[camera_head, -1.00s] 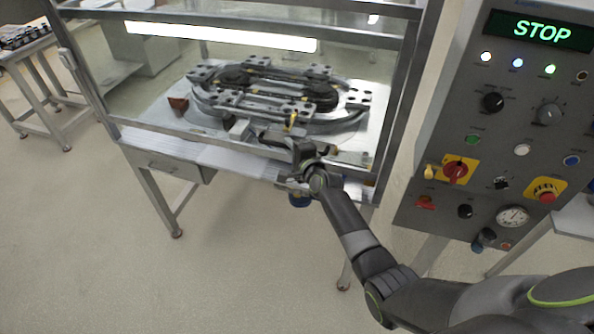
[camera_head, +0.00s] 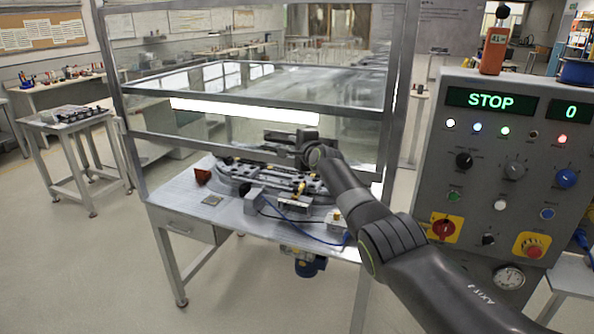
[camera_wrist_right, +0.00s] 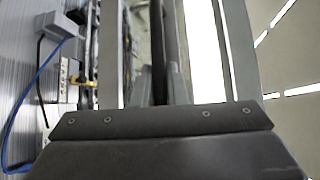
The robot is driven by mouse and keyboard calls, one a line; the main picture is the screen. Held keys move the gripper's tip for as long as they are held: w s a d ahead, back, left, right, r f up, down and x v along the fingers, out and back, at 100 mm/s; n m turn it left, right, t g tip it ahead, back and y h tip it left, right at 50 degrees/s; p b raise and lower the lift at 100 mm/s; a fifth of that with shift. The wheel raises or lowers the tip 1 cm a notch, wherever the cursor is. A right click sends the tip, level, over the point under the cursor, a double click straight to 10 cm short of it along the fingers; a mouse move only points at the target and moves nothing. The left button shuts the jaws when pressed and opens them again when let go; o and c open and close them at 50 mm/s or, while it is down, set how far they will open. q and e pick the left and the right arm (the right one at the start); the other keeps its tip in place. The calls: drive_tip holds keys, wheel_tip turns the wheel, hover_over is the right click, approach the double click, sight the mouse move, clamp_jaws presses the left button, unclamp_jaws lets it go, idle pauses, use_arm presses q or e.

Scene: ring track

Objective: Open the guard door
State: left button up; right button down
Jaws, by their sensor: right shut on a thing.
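The guard door (camera_head: 215,147) is a clear panel with a metal frame on the front of the enclosure in the head view. Its lower rail is above the table top, leaving an open gap below it. My right gripper (camera_head: 285,143) is at this rail, shut on the door; the exact contact is hard to make out. In the right wrist view, the gripper (camera_wrist_right: 162,88) shows beside long metal bars. My left gripper is not in view.
The ring track (camera_head: 265,182) lies on the table (camera_head: 225,212) inside the enclosure. A control panel (camera_head: 487,190) reading STOP stands at right, near my right arm. A blue cable (camera_head: 300,232) lies along the table front. Free floor is at left.

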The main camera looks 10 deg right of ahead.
drive_tip(key=shift+r+p, duration=1.45)
drive_tip(key=shift+r, duration=1.3)
drive_tip(key=c, duration=1.7)
unclamp_jaws()
drive_tip(key=shift+f, duration=0.1)
drive_tip(key=shift+s+p, duration=0.1)
drive_tip(key=shift+p, duration=0.5)
drive_tip(key=shift+p+v, duration=2.4)
drive_tip(key=shift+v, duration=6.15)
